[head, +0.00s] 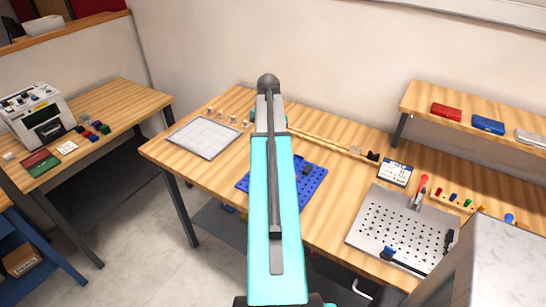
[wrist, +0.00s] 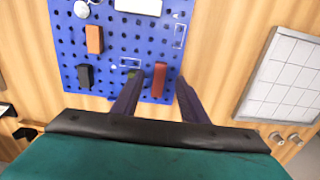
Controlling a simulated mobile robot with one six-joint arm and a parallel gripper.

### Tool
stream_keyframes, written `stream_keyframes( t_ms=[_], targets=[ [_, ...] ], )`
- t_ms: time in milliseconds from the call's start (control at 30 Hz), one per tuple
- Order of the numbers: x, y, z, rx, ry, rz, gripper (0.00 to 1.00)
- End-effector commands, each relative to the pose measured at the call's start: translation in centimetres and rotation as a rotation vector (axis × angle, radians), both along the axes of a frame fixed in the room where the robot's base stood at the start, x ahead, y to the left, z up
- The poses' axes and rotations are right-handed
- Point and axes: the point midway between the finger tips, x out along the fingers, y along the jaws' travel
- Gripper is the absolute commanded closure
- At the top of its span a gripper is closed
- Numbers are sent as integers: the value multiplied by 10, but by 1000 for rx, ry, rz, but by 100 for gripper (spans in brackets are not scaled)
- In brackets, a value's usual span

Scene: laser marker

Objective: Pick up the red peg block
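The red peg block (wrist: 159,78) stands on the blue pegboard (wrist: 118,50) near its edge in the wrist view. My gripper (wrist: 157,80) is open, and the red block shows between its two fingers, nearer the middle than either finger. I see no contact, and cannot tell the height gap. An orange block (wrist: 94,39) and a black block (wrist: 85,76) are also on the board. A small green piece (wrist: 131,73) shows beside the left fingertip, partly hidden. In the head view my arm covers part of the blue board (head: 316,188) and hides the red block.
A white grid plate (head: 204,138) lies left of the board, with small pale knobs (head: 233,119) behind it. A grey perforated plate (head: 400,228) is on the right. A shelf (head: 470,115) stands at the back right. Bare wood separates the board and grid plate.

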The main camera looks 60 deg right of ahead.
Motion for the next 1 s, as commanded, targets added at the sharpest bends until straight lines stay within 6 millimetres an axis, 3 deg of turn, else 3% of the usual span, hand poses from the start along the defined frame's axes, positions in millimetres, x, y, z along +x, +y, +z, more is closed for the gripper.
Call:
stream_keyframes(
  t_ms=[600, 1000],
  targets=[
    [0, -3, -44, 1, 1, 2, 60],
    [1, -3, -50, -1, 0, 3, 60]
  ],
)
